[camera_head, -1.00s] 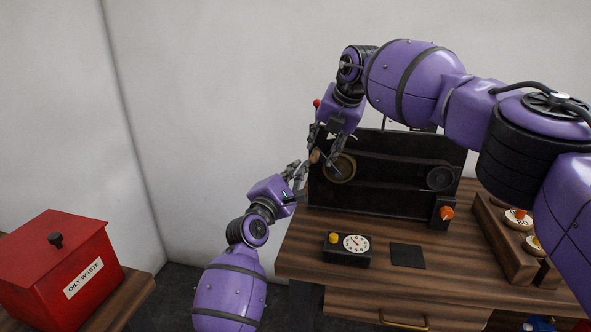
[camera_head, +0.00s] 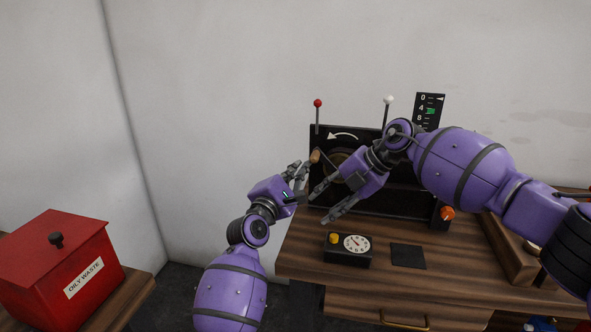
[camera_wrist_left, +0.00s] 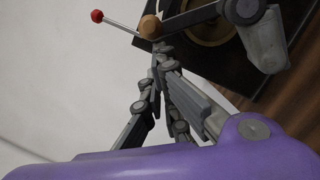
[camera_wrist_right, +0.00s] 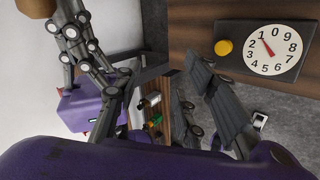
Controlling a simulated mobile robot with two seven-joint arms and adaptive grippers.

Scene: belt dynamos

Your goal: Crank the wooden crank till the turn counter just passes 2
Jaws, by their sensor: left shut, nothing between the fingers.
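The wooden crank handle (camera_head: 315,156) sits at the left of the black machine's wheel; it shows in the left wrist view (camera_wrist_left: 150,27) on its dark crank arm (camera_wrist_left: 190,19). The turn counter (camera_head: 357,243) is a white dial on a black box; in the right wrist view (camera_wrist_right: 272,50) its red needle points near 1. My left gripper (camera_head: 303,167) is shut and empty, its tips just below and left of the handle. My right gripper (camera_head: 318,209) is open and empty, below the handle and over the bench's left part. It partly hides the wheel.
The machine (camera_head: 395,200) carries a red-tipped lever (camera_head: 317,104), a white-tipped lever (camera_head: 388,100) and an orange knob (camera_head: 447,213). A scale (camera_head: 429,110) stands behind. A yellow button (camera_head: 334,238) sits beside the dial. A red oily-waste bin (camera_head: 55,265) stands far left.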

